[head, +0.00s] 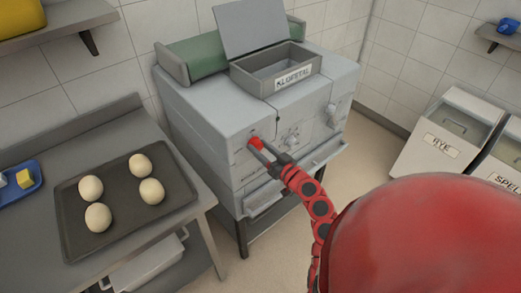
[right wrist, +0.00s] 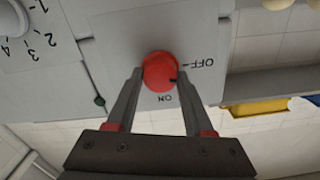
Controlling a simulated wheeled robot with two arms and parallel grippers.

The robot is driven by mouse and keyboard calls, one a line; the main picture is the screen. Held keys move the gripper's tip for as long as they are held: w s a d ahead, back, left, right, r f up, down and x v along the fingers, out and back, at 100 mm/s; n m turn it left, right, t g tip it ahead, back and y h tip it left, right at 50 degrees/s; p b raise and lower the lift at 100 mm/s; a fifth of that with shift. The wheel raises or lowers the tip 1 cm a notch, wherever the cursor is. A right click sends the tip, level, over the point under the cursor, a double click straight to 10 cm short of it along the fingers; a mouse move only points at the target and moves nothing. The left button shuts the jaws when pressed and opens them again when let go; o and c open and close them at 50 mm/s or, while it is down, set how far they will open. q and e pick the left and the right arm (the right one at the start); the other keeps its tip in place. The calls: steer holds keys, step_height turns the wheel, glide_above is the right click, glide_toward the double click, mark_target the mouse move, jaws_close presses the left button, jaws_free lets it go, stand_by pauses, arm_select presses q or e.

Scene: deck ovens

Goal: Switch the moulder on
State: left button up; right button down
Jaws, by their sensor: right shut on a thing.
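The moulder (head: 210,110) is a pale grey machine on a stand, with a green belt and a hopper labelled KLOFSTAL on top. Its red rotary switch (right wrist: 160,70) is on the front face, with OFF and ON printed beside it in the right wrist view. The small dark mark on the knob lies between the two words. My right gripper (right wrist: 160,80) is shut on the red knob, one finger on each side; in the head view the gripper (head: 264,150) reaches the front's left part. My left gripper is not in view.
A steel table (head: 112,118) at left holds a dark tray (head: 123,200) with several dough balls and a blue tray (head: 32,193). Flour bins (head: 432,165) stand at right. Other dials (head: 290,140) sit right of the switch. Floor shows between table and bins.

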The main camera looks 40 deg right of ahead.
steer(key=m+b, duration=0.1)
steer(key=m, duration=0.2)
steer(key=shift+d+m, duration=0.15)
steer(key=shift+m, duration=0.25)
steer(key=m, duration=0.3)
steer(key=shift+m, duration=0.3)
steer(key=m, duration=0.4)
steer(key=shift+f+m+p, duration=0.15)
steer(key=shift+m+p, duration=0.2)
steer(key=shift+m, duration=1.55)
steer(key=shift+c, duration=1.5)
jaws_free()
steer(key=shift+f, duration=0.1)
